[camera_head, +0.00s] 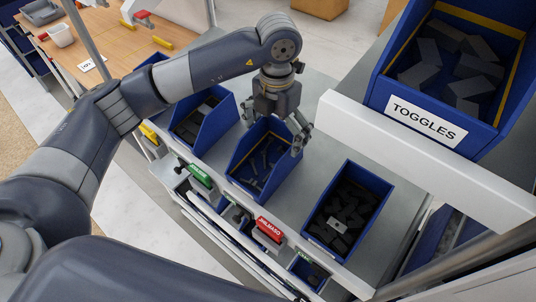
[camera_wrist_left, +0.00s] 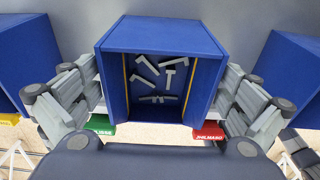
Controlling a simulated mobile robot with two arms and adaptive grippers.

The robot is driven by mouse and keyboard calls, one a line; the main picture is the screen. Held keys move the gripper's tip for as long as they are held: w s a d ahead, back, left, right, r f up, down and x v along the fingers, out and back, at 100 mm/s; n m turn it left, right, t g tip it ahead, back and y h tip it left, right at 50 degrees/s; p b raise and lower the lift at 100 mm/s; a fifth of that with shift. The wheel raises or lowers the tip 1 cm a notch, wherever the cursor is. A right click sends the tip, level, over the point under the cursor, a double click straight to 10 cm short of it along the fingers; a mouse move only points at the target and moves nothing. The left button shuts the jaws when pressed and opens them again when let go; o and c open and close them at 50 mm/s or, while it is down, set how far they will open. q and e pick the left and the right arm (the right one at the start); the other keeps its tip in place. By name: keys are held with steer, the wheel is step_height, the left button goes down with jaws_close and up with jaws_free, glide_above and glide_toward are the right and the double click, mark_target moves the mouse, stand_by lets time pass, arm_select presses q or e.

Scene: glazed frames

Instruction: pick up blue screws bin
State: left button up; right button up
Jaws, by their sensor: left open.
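A blue bin (camera_head: 244,150) with small grey screw-like parts inside stands in the middle of the grey shelf, between two other blue bins. In the left wrist view the same bin (camera_wrist_left: 160,35) is centred, and several T-shaped and rod-like grey parts lie in it. My left gripper (camera_head: 276,136) is open over the bin's far end. In the left wrist view its fingers (camera_wrist_left: 160,88) are spread on the left and right sides of the bin. Whether they touch its walls I cannot tell. My right gripper is not in view.
A blue bin with dark parts (camera_head: 382,191) stands to the right, another (camera_head: 222,118) to the left. The bin labelled TOGGLES (camera_head: 488,138) sits higher at right, above a white rail (camera_head: 400,133).

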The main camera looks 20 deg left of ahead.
mark_target(275, 158)
arm_select(q)
step_height(275, 158, down, 4)
steer(key=shift+r+p, duration=0.1)
steer(key=shift+p, duration=0.85)
steer(key=shift+w+f, duration=0.1)
steer(key=shift+f, duration=0.1)
steer(key=shift+c, duration=0.6)
steer(key=c, duration=0.9)
steer(key=shift+o, duration=0.2)
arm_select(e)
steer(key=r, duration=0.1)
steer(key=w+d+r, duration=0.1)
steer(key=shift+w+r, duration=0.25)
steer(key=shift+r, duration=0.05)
arm_select(q)
steer(key=shift+r, duration=0.2)
step_height(275, 158, up, 10)
steer(key=b, duration=0.4)
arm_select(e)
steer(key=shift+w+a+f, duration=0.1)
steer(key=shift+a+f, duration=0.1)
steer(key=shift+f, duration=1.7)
